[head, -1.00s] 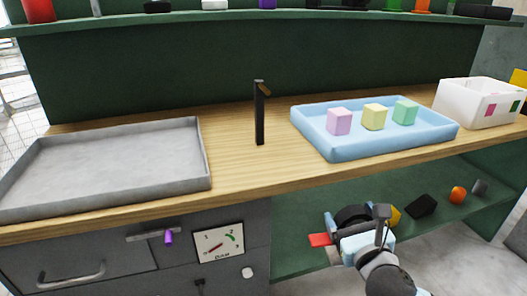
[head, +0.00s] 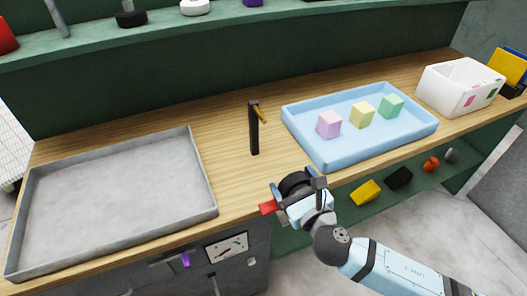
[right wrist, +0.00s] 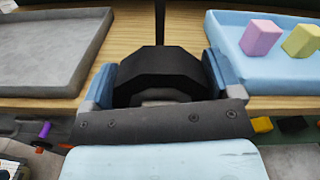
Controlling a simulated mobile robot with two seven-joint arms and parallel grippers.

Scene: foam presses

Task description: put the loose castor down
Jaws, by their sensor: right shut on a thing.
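My right gripper (head: 293,192) is shut on the loose castor (head: 294,181), a black rounded piece. A small red tab shows at its left. In the head view, they appear in front of the wooden worktop's front edge, between the grey tray and the blue tray. In the right wrist view, the black castor (right wrist: 160,68) sits between the two blue-grey fingers (right wrist: 160,80); its underside is hidden. I cannot tell whether it touches the worktop. My left gripper is not in view.
A grey tray (head: 204,180) lies empty at left. A blue tray (head: 345,160) holds pink, yellow and green blocks. A white bin (head: 447,95) is at right. Bare worktop (head: 235,170) shows around the post.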

